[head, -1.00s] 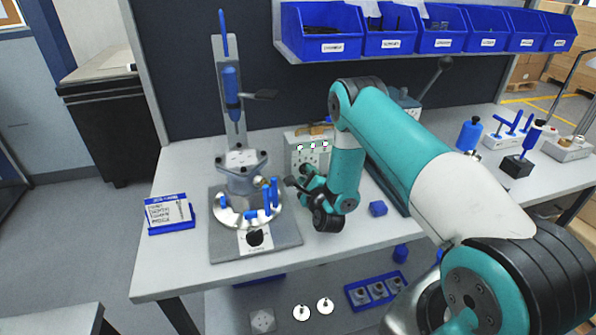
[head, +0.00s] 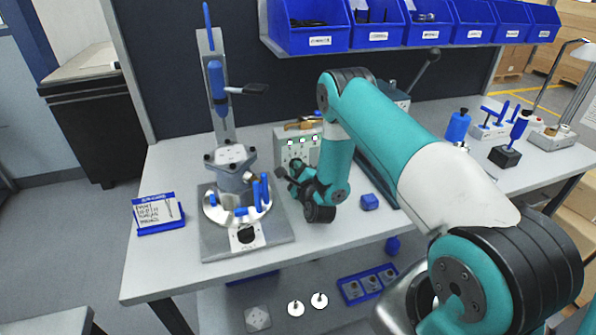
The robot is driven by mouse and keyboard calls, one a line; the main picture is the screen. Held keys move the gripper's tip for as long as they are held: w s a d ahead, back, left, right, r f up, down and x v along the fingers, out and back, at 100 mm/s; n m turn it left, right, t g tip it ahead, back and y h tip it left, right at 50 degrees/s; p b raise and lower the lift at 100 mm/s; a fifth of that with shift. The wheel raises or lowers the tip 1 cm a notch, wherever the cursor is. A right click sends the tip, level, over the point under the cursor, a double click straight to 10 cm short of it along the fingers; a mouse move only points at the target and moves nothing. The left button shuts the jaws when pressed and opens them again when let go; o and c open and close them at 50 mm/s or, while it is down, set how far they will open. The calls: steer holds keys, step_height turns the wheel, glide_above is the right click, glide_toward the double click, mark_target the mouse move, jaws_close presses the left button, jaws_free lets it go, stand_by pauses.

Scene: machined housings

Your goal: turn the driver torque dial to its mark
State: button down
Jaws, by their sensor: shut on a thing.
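A grey control box (head: 284,152) stands on the bench behind the fixture, with small lit squares across its upper front. My gripper (head: 284,176) is at the lower front of this box, small and dark in the head view. It is shut on the torque dial, which my gripper hides almost wholly. The dial's mark and its present setting are too small to read. The arm comes in from the right, with its wrist low in front of the box.
Left of my gripper, a grey machined housing (head: 231,167) sits on a round fixture with blue clamps. A blue-handled driver (head: 216,78) hangs on a post behind it. A blue block (head: 370,202) lies right of my wrist. Blue bins (head: 310,28) line the shelf above.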

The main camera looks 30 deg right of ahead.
steer(key=m+b, duration=0.1)
steer(key=b, duration=0.2)
steer(key=m+b, duration=0.2)
steer(key=b, duration=0.1)
steer(key=shift+f, duration=0.35)
steer(key=m+b, duration=0.3)
steer(key=b, duration=0.1)
steer(key=shift+d, duration=0.1)
steer(key=m+b, duration=0.2)
steer(key=b, duration=0.1)
steer(key=shift+r+m, duration=0.25)
steer(key=shift+m, duration=0.05)
steer(key=shift+r+m+b, duration=0.25)
steer(key=shift+m+b, duration=0.45)
steer(key=shift+m, duration=0.7)
steer(key=shift+d, duration=0.1)
steer(key=c, duration=1.1)
jaws_free()
steer(key=shift+c, duration=0.2)
steer(key=shift+s, duration=0.1)
